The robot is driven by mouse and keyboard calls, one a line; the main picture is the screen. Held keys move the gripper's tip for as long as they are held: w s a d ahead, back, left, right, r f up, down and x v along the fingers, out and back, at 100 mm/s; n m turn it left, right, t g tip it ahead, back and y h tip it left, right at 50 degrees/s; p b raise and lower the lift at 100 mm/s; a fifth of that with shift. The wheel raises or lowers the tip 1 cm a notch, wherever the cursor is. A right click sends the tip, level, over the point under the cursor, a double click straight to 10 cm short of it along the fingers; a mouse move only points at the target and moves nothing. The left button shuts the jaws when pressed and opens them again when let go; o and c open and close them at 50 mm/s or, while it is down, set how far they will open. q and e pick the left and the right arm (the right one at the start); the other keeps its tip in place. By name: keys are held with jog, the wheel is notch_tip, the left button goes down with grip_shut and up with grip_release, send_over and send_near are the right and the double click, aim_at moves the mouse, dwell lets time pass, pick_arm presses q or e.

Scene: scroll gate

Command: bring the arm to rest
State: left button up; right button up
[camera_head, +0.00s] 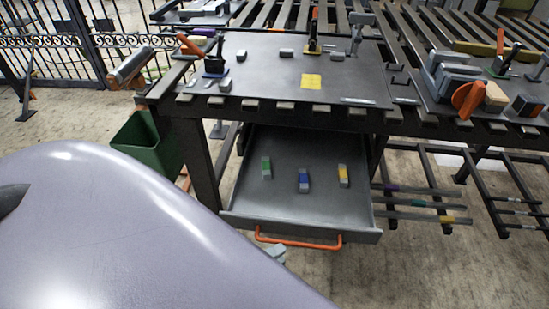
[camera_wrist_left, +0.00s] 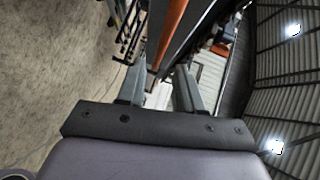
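My left arm, pale lilac, fills the lower left of the head view. Only a small grey part of my left gripper (camera_head: 275,253) shows there, beside the orange handle (camera_head: 300,242) of the open drawer (camera_head: 325,212). In the left wrist view, the two grey fingers of my left gripper (camera_wrist_left: 160,76) stand apart with nothing visibly clamped. An orange bar (camera_wrist_left: 172,32), apparently the handle, runs just beyond the fingertips. Whether it touches them I cannot tell. My right gripper is not in view.
The drawer holds blocks marked green (camera_head: 266,168), blue (camera_head: 303,180) and yellow (camera_head: 343,176). The dark workbench (camera_head: 250,75) above carries clamps, small blocks and a yellow square (camera_head: 311,81). A green bin (camera_head: 145,147) stands at its left. Rods (camera_head: 425,203) lie right of the drawer.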

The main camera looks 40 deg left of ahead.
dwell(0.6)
pick_arm(q)
jog(key=s+r+n+g+p, duration=0.1)
jog(key=n, duration=0.4)
jog(key=s+d+r+n+g+y+p, duration=0.1)
jog(key=n+g, duration=0.1)
jog(key=n, duration=0.4)
jog(key=s+d+r+n+g+y+p, duration=0.1)
jog(key=r+n+g, duration=0.1)
jog(key=n, duration=0.4)
jog(key=shift+s, duration=0.15)
